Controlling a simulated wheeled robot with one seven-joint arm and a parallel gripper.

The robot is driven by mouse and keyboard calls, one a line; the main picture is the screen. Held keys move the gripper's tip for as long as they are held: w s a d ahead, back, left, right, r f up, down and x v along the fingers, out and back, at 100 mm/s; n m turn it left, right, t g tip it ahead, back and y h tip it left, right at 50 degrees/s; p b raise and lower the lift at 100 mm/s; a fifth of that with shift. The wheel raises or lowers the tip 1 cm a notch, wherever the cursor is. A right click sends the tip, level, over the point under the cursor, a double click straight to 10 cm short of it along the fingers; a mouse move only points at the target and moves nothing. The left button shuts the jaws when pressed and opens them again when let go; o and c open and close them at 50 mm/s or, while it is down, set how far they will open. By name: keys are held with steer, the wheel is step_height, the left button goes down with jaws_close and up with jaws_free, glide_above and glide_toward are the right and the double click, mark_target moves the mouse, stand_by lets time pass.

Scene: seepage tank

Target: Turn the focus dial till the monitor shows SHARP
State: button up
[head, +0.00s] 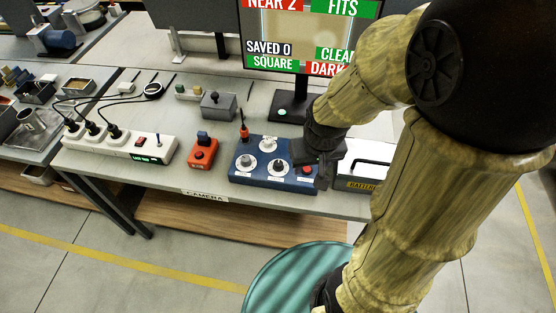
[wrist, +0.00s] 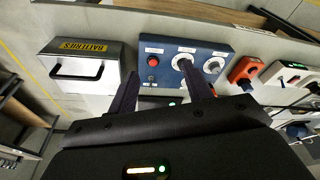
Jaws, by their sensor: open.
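A blue control box (head: 235,176) on the bench carries three round white dials and a red button (head: 307,169). The dials are a left one (head: 246,162), a back one (head: 268,145) and a front one (head: 277,168). Their labels are too small to read, so I cannot tell which is focus. My gripper (head: 318,172) is over the box's right end, fingers apart and empty. In the wrist view my gripper (wrist: 160,72) has one finger by the middle dial (wrist: 183,60). The monitor (head: 310,35) shows NEAR 2, FITS, SAVED 0, SQUARE; other words are cut off or partly hidden.
A batteries case (head: 365,165) stands right of the box. An orange switch unit (head: 202,152) and a white power strip (head: 120,141) lie to the left. A grey box (head: 218,106) and the monitor stand are behind. My arm covers the right side.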

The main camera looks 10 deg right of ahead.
steer(key=w+a+r+n+g+p, duration=0.2)
steer(key=w+p, duration=0.4)
steer(key=w, duration=0.3)
steer(key=n+p, duration=0.3)
steer(key=p, duration=0.1)
glide_above(278, 163)
steer(key=shift+f+g, duration=0.3)
steer(key=shift+f, duration=0.25)
step_height(278, 163, down, 17)
steer(key=p, duration=0.4)
steer(key=shift+f+p, duration=0.2)
steer(key=shift+p, duration=0.1)
steer(key=c, duration=1)
